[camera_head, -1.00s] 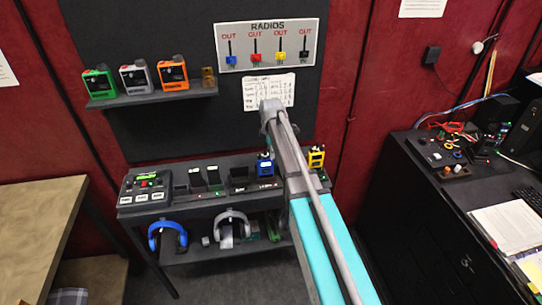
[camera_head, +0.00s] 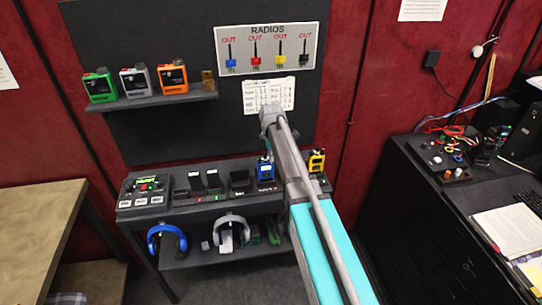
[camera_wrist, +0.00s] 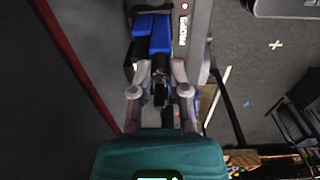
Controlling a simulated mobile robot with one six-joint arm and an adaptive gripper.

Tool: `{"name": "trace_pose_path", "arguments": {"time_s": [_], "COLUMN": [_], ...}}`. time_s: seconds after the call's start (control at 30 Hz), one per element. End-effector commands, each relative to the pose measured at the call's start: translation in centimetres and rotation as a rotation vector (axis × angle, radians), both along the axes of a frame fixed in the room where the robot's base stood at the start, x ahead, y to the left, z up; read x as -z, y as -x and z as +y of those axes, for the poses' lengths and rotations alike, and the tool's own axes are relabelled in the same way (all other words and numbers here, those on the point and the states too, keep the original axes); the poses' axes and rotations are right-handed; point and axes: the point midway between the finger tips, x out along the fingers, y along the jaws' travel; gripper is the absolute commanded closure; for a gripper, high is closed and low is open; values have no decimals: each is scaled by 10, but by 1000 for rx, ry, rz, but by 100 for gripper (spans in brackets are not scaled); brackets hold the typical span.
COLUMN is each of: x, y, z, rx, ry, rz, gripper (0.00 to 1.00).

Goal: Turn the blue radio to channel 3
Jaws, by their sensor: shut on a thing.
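The blue radio (camera_head: 265,171) stands in a dark charger slot on the bench, just left of my arm. In the wrist view the blue radio (camera_wrist: 152,32) is at the top centre, with a dark knob-like part at its near end. My gripper (camera_wrist: 160,82) has its two fingers closed around this dark part. The fingers hide much of it, and I cannot read a channel mark. In the head view my arm hides the gripper.
A yellow radio (camera_head: 316,162) stands right of my arm. Empty charger slots (camera_head: 205,181) and a control box (camera_head: 143,191) are to the left. Headphones (camera_head: 231,226) are below. A dark desk (camera_head: 425,215) is at right.

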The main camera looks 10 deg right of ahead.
Motion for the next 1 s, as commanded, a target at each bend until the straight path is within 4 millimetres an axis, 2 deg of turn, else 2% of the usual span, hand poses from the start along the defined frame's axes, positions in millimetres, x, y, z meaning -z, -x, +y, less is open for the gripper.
{"name": "trace_pose_path", "arguments": {"time_s": [0.27,0.8,1.0], "x": [0,0,0], "y": [0,0,0], "z": [0,0,0], "rx": [55,393,419], "ry": [0,-1,0], "rz": [0,0,0], "gripper": [100,100,100]}}
